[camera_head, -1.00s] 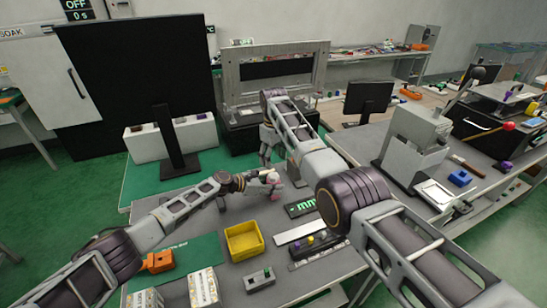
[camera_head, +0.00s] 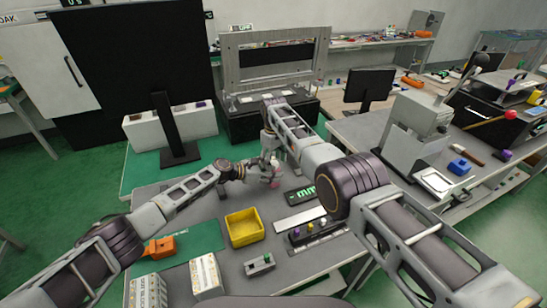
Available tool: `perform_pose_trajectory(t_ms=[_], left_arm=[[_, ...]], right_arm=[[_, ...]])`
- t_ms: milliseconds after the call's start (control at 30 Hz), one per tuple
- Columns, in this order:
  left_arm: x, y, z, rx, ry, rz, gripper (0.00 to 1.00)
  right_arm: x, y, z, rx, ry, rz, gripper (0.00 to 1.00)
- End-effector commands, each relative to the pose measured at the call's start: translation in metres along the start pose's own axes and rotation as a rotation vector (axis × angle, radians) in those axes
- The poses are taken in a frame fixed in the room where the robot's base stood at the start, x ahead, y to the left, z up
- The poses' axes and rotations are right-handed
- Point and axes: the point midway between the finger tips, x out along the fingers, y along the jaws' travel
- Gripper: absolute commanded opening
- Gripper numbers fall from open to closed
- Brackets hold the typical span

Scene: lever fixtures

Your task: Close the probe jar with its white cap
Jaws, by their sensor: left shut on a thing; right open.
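My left gripper (camera_head: 258,170) reaches in from the left over the middle of the grey table. It is shut on a small pale and pink thing (camera_head: 275,181), which looks like the probe jar; the fingers hide part of it. My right gripper (camera_head: 269,157) comes down from above, beside and just over that thing, and is open. The two grippers are very close together. The white cap cannot be told apart from the jar and the gripper parts at this size.
A yellow bin (camera_head: 244,228), a grey block (camera_head: 260,265) and a dark strip with coloured knobs (camera_head: 318,232) stand in front. A black monitor (camera_head: 171,130) stands behind.

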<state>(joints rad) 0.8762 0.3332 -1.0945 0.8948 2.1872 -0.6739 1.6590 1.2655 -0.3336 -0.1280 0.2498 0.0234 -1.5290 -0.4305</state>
Motion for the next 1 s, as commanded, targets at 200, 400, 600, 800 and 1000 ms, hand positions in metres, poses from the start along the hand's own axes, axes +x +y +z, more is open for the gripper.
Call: perform_pose_trajectory(t_ms=[200, 400, 600, 800, 1000], left_arm=[[-0.0001, 0.0001, -0.0001, 0.0, 0.0, 0.0, 0.0], [0.0, 0.0, -0.0001, 0.0, 0.0, 0.0, 0.0], [0.0, 0.0, -0.0001, 0.0, 0.0, 0.0, 0.0], [0.0, 0.0, -0.0001, 0.0, 0.0, 0.0, 0.0], [0.0, 0.0, -0.0001, 0.0, 0.0, 0.0, 0.0]], right_arm=[[0.0046, -0.0005, 0.0006, 0.0, -0.001, -0.001, 0.61], [0.0049, -0.0005, 0.0004, 0.0, 0.0, -0.001, 0.61], [0.0047, -0.0004, 0.0004, 0.0, 0.0, -0.001, 0.47], [0.0047, -0.0005, 0.0003, 0.0, 0.0, -0.001, 0.22], [0.0048, -0.0008, 0.0003, 0.008, 0.0, -0.001, 0.11]])
